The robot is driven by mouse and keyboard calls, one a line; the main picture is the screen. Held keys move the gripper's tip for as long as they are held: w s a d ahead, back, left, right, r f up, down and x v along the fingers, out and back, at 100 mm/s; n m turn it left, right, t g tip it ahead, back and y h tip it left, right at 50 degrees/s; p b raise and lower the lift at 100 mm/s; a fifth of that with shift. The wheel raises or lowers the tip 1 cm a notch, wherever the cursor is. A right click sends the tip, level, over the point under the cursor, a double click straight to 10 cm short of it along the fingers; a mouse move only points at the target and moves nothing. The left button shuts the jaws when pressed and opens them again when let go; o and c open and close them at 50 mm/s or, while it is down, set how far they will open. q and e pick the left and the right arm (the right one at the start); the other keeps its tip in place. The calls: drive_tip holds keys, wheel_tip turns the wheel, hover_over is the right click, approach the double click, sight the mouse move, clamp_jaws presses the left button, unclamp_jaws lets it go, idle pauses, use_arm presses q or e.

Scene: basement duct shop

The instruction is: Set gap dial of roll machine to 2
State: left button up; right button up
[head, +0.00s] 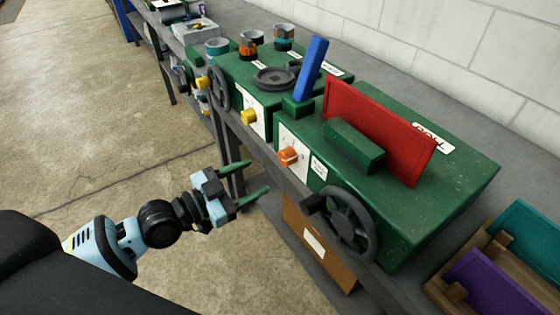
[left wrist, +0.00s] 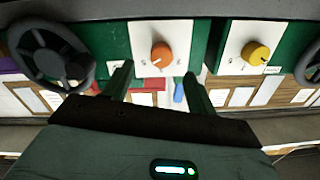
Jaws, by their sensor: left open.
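The roll machine (head: 455,180) is a green box on the bench, with a red plate (head: 375,130) standing on top and a label that appears to read ROLL. On its front is an orange dial (head: 288,156) on a white plate. The dial also shows in the left wrist view (left wrist: 161,55), but I cannot read its setting. My left gripper (head: 252,178) is open and empty in front of the dial, apart from it. In the left wrist view, its fingers (left wrist: 158,88) are spread just below the dial in the picture. My right gripper is not in view.
A black handwheel (head: 345,222) sticks out right of the orange dial. A similar green machine with a yellow dial (head: 249,117) stands to the left, with a blue lever (head: 312,68) between. A wooden tray (head: 450,296) is at the lower right. The floor at left is clear.

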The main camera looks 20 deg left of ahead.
sight(282, 159)
use_arm(q)
drive_tip(key=shift+w+r, duration=0.2)
drive_tip(key=shift+r, duration=0.2)
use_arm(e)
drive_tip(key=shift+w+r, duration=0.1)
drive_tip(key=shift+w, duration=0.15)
use_arm(q)
drive_tip(key=x, duration=0.6)
drive_tip(key=shift+r+p, duration=0.15)
drive_tip(key=shift+p, duration=0.25)
drive_tip(key=shift+x, duration=0.85)
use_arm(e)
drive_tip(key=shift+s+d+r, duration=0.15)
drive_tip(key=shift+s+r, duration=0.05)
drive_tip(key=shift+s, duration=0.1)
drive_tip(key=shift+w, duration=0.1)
use_arm(q)
drive_tip(key=c, duration=1)
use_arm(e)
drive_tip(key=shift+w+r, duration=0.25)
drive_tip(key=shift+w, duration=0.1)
